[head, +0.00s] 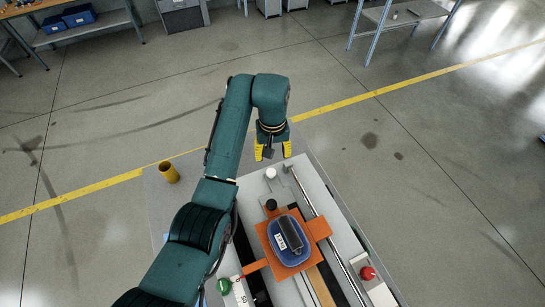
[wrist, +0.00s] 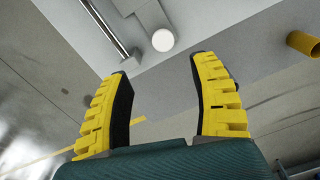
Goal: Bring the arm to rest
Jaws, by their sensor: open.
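My arm (head: 232,130) arches up over the bench from the lower left. My gripper (head: 272,151) hangs near the far edge of the bench with its yellow fingers apart and nothing between them. In the wrist view, the two yellow fingers with dark inner pads (wrist: 160,100) stand wide open. A white round knob or cap (wrist: 163,40) shows beyond the fingertips; in the head view it (head: 270,173) lies just below the gripper. I cannot tell the exact gap between the two.
An orange fixture (head: 318,227) on the bench holds a blue tray (head: 273,241) with a dark block (head: 290,235). A yellow cup (head: 169,172) stands at the left. A red button (head: 368,273) and green button (head: 224,285) sit at the front. Open floor surrounds the bench.

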